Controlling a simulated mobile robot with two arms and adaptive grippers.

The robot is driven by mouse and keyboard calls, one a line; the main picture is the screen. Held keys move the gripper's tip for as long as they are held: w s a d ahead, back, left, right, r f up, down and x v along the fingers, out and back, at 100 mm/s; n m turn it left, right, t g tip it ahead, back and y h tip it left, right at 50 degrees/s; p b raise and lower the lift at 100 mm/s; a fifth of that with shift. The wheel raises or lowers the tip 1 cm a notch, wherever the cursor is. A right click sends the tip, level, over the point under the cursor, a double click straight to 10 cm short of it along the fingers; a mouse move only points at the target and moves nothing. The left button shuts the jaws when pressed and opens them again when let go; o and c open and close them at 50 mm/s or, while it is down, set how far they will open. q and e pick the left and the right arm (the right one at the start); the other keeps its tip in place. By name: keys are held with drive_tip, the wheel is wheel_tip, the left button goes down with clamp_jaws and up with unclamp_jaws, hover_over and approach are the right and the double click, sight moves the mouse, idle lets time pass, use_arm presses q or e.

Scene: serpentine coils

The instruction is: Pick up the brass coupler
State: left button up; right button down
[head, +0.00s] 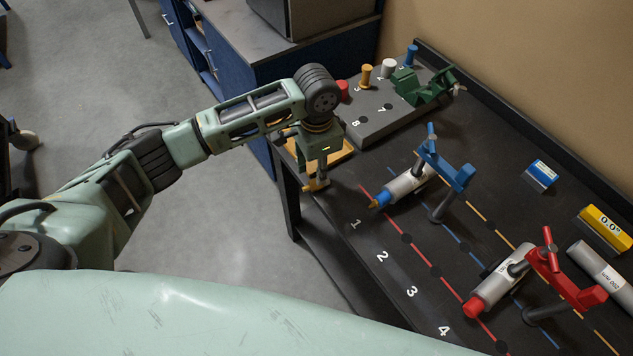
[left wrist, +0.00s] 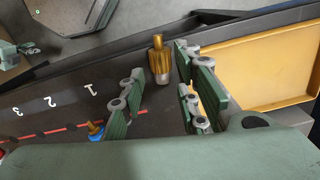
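The brass coupler (left wrist: 159,60) is a small gold piece with a ribbed, paler lower part. In the left wrist view it lies on the dark bench top, between and just beyond the fingertips. In the head view a bit of the brass coupler (head: 315,186) shows below my left gripper (head: 318,170), near the bench's left corner. My left gripper (left wrist: 160,75) is open, with a clear gap between its fingers and the coupler. My right gripper is in neither view.
A yellow tray (left wrist: 265,72) lies beside the right finger. A red clamp (head: 565,280) is farther right. A grey numbered block (head: 378,125) with colored pegs stands behind.

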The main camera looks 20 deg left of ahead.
sight(316, 185)
use_arm(q)
wheel_tip(316, 185, down, 5)
drive_tip(key=shift+s+r+p, duration=0.1)
drive_tip(key=shift+r+p, duration=0.1)
drive_tip(key=shift+p, duration=0.7)
drive_tip(key=shift+d+f, duration=0.1)
drive_tip(key=shift+f, duration=0.35)
clamp_jaws()
